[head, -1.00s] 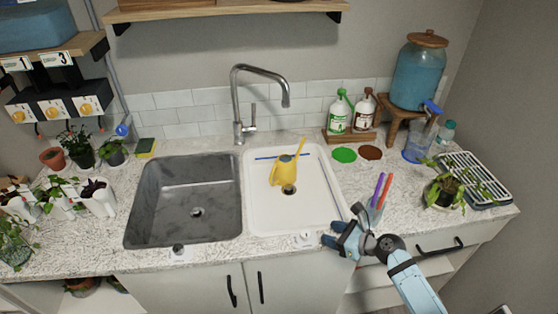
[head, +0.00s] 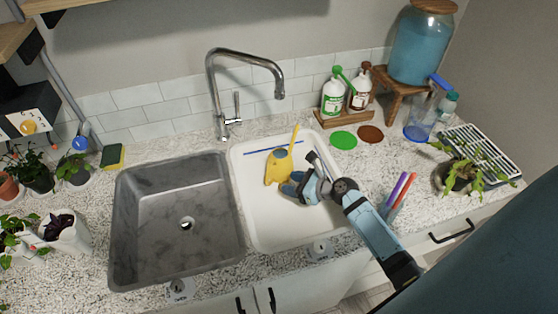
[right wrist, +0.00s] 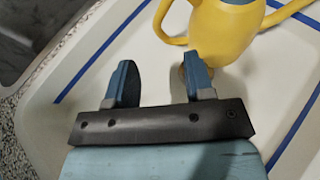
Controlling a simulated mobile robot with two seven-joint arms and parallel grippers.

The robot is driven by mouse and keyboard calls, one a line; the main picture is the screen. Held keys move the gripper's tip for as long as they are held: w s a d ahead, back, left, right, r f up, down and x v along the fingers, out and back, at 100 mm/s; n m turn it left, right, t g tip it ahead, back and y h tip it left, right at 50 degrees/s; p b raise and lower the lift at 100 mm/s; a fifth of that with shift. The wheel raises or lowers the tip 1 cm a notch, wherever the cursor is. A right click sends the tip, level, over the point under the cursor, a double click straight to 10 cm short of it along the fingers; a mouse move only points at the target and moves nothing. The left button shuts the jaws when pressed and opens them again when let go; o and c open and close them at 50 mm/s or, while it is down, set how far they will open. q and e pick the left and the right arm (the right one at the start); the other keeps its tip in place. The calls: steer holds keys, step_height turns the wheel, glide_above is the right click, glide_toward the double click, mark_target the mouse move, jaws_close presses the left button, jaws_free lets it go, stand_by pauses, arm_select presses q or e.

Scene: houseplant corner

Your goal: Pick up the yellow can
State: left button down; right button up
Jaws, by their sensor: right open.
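The yellow can (head: 277,166) is a watering can with a spout, standing in the white right basin (head: 262,222). In the right wrist view the can (right wrist: 226,32) is at the top, just beyond my fingertips, with its yellow handle loop (right wrist: 166,22) reaching left and its spout going off to the upper right. My right gripper (head: 291,186) is open and low in the white basin, right in front of the can. Its two blue fingers show in the right wrist view (right wrist: 158,75) with nothing held between them. I cannot tell whether a fingertip touches the can. My left gripper is not in view.
The faucet (head: 212,90) rises behind the basins. A grey basin (head: 150,205) lies left. Bottles (head: 333,97) on a wooden tray stand behind right. Pens (head: 398,190) and a potted plant (head: 458,178) stand on the counter to the right.

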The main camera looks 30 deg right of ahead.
mark_target(267, 179)
steer(key=x, duration=1)
steer(key=shift+s+f, duration=0.1)
steer(key=shift+f, duration=0.25)
steer(key=shift+r, duration=0.15)
jaws_close()
